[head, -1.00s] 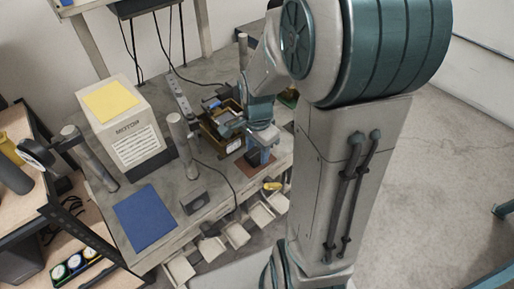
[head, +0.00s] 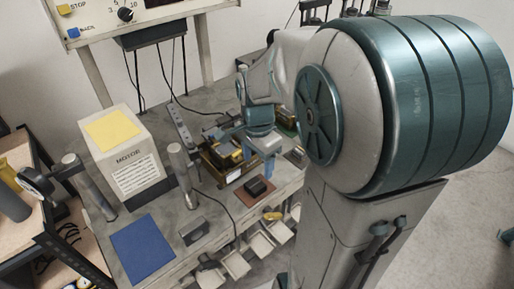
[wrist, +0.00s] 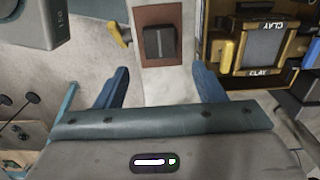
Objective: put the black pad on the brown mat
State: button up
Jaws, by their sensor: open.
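The black pad (head: 257,187) lies on the brown mat (head: 244,198) near the front edge of the workbench. In the wrist view the pad (wrist: 158,43) sits inside the outline of the mat (wrist: 160,15), with brown showing around it. My gripper (head: 264,163) is open and empty, raised just behind the pad in the head view. In the wrist view the blue fingers of my gripper (wrist: 160,86) are spread wide, with bare bench between them. They are apart from the pad.
A box with yellow parts marked CLAY (wrist: 265,45) stands beside the mat. A yellow-handled item (head: 272,215) and several bins are at the front edge.

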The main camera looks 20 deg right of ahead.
jog(key=s+a+r+n+t, duration=0.3)
jog(key=s+n, duration=0.7)
jog(key=n, duration=0.4)
jog(key=shift+a+r+n, duration=0.3)
jog(key=shift+a+r, duration=0.25)
jog(key=shift+a, duration=0.25)
